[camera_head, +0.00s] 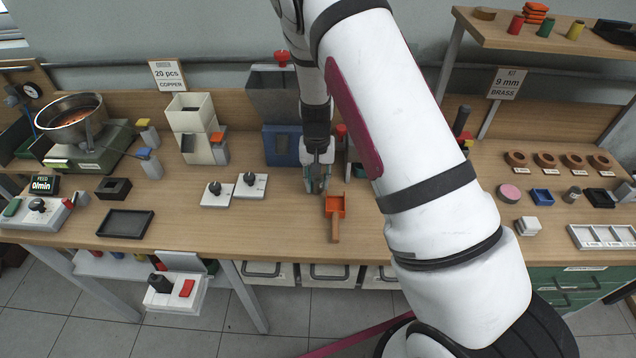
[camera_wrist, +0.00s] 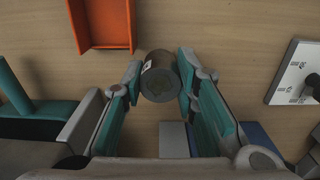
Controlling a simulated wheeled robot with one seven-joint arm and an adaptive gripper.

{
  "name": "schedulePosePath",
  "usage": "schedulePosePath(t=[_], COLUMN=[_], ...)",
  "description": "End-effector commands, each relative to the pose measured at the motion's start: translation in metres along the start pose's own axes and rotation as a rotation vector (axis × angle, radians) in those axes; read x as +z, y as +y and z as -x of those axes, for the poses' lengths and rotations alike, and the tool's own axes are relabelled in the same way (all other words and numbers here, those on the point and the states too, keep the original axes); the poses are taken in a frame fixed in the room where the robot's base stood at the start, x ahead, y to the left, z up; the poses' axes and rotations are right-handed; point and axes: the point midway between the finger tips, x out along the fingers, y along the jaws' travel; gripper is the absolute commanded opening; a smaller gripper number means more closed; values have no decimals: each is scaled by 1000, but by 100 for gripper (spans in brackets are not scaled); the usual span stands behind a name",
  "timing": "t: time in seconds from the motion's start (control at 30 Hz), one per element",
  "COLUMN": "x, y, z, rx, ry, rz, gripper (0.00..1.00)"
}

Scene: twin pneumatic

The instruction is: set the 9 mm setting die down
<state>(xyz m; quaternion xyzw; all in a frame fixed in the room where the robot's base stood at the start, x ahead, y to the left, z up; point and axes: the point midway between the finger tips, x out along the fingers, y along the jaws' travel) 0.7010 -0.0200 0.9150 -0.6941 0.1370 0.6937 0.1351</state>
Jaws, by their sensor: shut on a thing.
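The 9 mm setting die is a short dark grey cylinder (camera_wrist: 160,77) with a small pale label on its side, seen nearly end-on in the wrist view. My gripper (camera_wrist: 159,84) is shut on it, with a teal-padded finger at each side. In the head view my gripper (camera_head: 317,182) points down over the middle of the bench, in front of the blue-based hopper. The die is not clearly visible there. I cannot tell whether its lower end touches the wood.
An orange scoop (camera_head: 335,208) lies just right of my gripper; its tray also shows in the wrist view (camera_wrist: 103,22). White dial plates (camera_head: 250,186) lie to the left. A grey-and-blue hopper (camera_head: 277,100) stands behind. Bare bench (camera_head: 285,228) lies in front.

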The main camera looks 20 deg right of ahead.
Motion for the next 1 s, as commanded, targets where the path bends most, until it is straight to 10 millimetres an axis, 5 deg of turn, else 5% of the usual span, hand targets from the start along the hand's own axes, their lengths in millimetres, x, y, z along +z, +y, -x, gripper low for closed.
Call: schedulePosePath(t=[0.5, 0.53, 0.6, 1.0], x=[0, 0, 0, 0], y=[0, 0, 0, 0], z=[-15, -15, -15, -9], rx=[-1, -1, -1, -1], ry=[1, 0, 0, 2], rz=[-1, -1, -1, -1], gripper=[0, 32, 47, 47])
